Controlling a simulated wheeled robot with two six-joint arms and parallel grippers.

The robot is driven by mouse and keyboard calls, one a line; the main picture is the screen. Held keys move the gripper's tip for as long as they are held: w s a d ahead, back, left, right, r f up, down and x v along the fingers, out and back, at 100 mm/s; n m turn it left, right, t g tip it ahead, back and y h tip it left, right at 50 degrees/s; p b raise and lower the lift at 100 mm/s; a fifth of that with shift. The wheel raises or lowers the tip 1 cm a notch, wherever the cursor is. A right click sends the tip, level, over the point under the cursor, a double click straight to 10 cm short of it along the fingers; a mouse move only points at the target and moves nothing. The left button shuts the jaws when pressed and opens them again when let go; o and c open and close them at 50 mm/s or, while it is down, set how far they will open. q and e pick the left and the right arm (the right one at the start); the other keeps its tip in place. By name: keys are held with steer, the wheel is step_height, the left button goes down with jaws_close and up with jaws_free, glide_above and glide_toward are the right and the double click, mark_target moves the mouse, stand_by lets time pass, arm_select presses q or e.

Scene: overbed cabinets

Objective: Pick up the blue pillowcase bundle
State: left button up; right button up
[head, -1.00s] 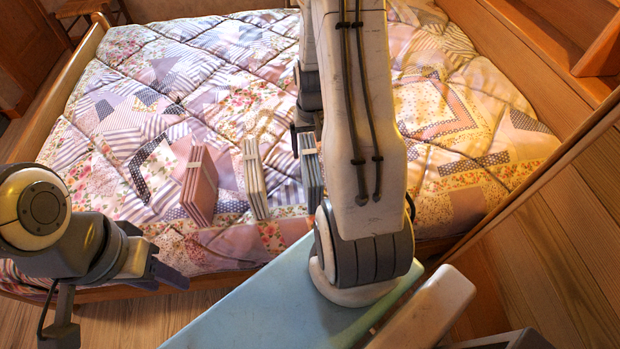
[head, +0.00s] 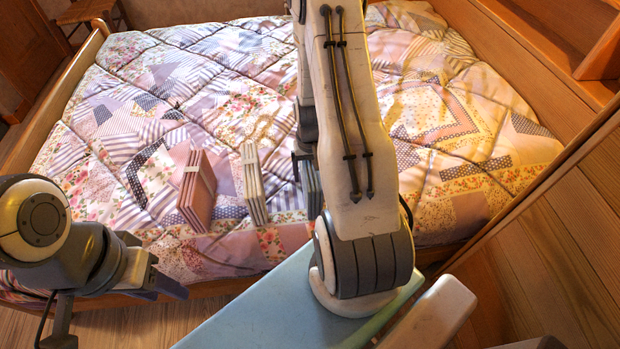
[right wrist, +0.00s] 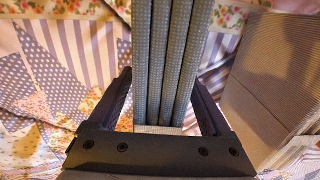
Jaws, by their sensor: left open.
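The blue pillowcase bundle (head: 313,188) stands on edge near the front of the quilted bed, partly hidden behind my right arm. In the right wrist view the bundle (right wrist: 172,60) shows as several blue-grey folded layers with a pale band at its lower end. My right gripper (right wrist: 160,88) has one finger on each side of the bundle. The fingers look spread, with a small gap beside the layers; whether the tips touch it is hard to see. In the head view the right gripper is mostly hidden by the arm. My left gripper (head: 160,284) is open and empty, low at the left by the bed's front edge.
A pink banded bundle (head: 197,192) and a grey-white striped bundle (head: 254,186) stand to the left on the quilt (head: 130,110). A wooden cabinet side (head: 550,220) closes off the right. The left part of the quilt is clear.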

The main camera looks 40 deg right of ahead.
jaws_close()
steer(key=shift+r, duration=0.1)
